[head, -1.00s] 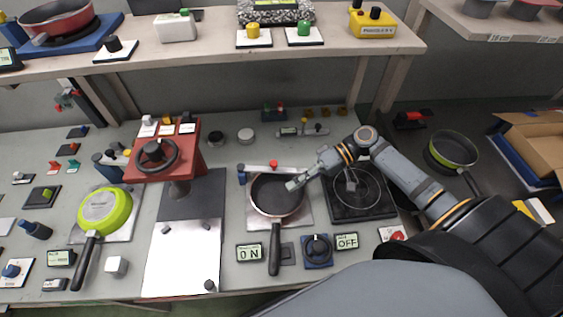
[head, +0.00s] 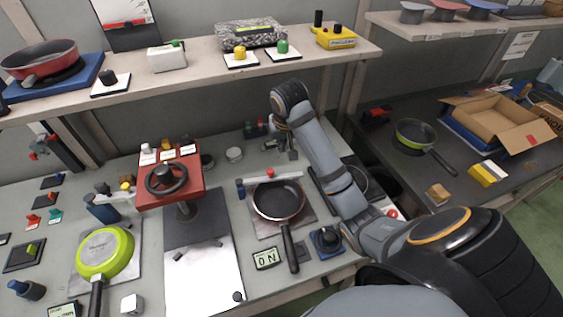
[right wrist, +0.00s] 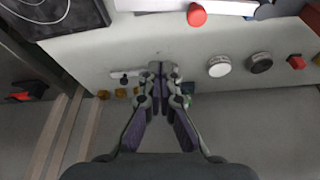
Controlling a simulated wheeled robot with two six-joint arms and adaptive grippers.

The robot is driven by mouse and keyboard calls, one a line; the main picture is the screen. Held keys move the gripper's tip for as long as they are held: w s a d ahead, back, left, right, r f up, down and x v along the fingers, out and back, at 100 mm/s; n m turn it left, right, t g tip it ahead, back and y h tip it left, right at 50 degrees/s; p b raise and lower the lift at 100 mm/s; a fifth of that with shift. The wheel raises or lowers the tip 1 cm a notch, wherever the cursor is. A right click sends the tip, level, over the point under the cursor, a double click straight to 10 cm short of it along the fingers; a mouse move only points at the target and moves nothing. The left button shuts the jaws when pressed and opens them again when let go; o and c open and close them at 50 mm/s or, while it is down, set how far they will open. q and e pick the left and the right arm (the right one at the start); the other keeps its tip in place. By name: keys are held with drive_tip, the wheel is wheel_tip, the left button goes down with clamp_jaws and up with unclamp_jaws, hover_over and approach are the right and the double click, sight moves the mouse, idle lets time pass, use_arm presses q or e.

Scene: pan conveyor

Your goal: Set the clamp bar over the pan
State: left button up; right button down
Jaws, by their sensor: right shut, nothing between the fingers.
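The pan (head: 279,200), dark inside with a red rim, sits on a light plate with its black handle towards me. The clamp bar (head: 287,177) is a pale bar with a red knob. It lies along the pan's far rim in the head view, with a blue post at its left end. I cannot tell whether it touches the rim. The bar (right wrist: 235,6) also crosses the top of the right wrist view. My right gripper (head: 285,153) is behind the bar, apart from it, shut and empty; its fingertips (right wrist: 160,76) meet in the wrist view. My left gripper is out of view.
A red stand with a black handwheel (head: 166,180) rises left of the pan. A green pan (head: 104,252) lies further left. An ON display (head: 266,259) and a dial (head: 326,240) flank the pan's handle. A shelf (head: 190,75) runs above the bench's back.

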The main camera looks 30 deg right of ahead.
sight(285, 178)
drive_tip(key=x, duration=0.9)
drive_tip(key=shift+w, duration=0.1)
drive_tip(key=s, duration=0.1)
drive_tip(key=s+a, duration=0.1)
drive_tip(key=shift+s+a+f+p, duration=0.1)
drive_tip(key=shift+s+f+p, duration=0.1)
drive_tip(key=shift+s+p, duration=0.2)
drive_tip(key=shift+s+a, duration=0.2)
drive_tip(key=shift+s, duration=0.2)
drive_tip(key=shift+w, duration=0.1)
drive_tip(key=s+p, duration=0.1)
drive_tip(key=p, duration=0.1)
drive_tip(key=s+m+p, duration=0.1)
drive_tip(key=p, duration=0.1)
drive_tip(key=s+a+m+p, duration=0.1)
drive_tip(key=p, duration=0.1)
drive_tip(key=shift+a+r+h, duration=0.1)
drive_tip(key=shift+r+h, duration=0.2)
drive_tip(key=shift+h, duration=0.1)
drive_tip(key=shift+s+a+f+m, duration=0.1)
drive_tip(key=shift+s+m, duration=0.05)
drive_tip(key=shift+m, duration=0.25)
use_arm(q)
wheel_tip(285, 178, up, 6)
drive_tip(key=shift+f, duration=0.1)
use_arm(e)
drive_tip(key=shift+f, duration=0.3)
